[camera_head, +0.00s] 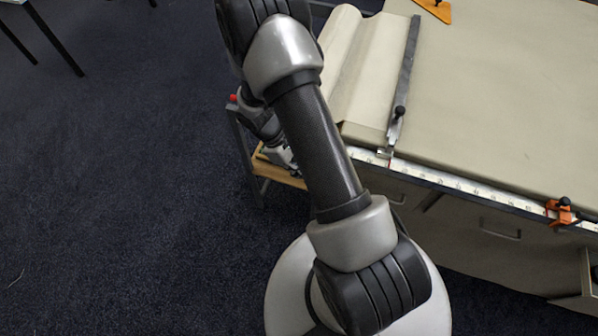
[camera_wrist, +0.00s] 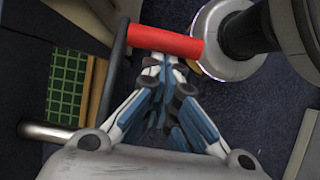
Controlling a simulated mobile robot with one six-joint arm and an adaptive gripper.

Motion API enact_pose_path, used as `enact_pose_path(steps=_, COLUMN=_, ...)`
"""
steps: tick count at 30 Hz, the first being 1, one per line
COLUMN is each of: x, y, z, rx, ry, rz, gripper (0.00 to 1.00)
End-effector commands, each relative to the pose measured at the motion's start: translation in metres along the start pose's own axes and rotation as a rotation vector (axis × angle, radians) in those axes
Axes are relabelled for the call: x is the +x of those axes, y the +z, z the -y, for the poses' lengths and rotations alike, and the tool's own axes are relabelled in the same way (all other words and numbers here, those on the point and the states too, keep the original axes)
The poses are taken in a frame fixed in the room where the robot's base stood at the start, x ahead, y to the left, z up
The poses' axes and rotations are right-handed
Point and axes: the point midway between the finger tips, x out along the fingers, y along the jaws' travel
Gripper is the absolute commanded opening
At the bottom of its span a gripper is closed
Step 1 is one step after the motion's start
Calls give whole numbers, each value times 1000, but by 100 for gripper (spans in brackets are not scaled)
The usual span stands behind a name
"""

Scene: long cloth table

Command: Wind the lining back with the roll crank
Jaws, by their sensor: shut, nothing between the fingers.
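The roll crank's red handle (camera_wrist: 165,42) lies across the upper middle of the wrist view, on the end of a dark crank arm (camera_wrist: 116,75). My gripper (camera_wrist: 167,62) is shut and empty, its fingertips together just below the handle in that view. I cannot tell whether they touch it. In the head view a small red spot (camera_head: 233,98) shows left of my arm, by the table's left end. The cream lining (camera_head: 362,65) lies at that end, rolled or folded along its length. My arm hides most of the crank and gripper in the head view.
A metal bar with a black knob (camera_head: 399,112) lies across the cloth table (camera_head: 490,110) beside the lining. An orange clamp (camera_head: 562,211) sits on the front edge. A green gridded mat (camera_wrist: 66,80) shows left in the wrist view. The dark floor at left is mostly free.

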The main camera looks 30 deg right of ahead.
Motion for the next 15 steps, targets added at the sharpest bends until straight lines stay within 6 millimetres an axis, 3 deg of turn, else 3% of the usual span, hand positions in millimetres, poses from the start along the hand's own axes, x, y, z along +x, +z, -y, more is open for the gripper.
enact_pose_path(steps=9, x=-11, y=8, z=0, rx=-2, ry=1, rz=219, gripper=0)
enact_pose_path(steps=15, x=-16, y=12, z=0, rx=0, ry=0, rz=215, gripper=0)
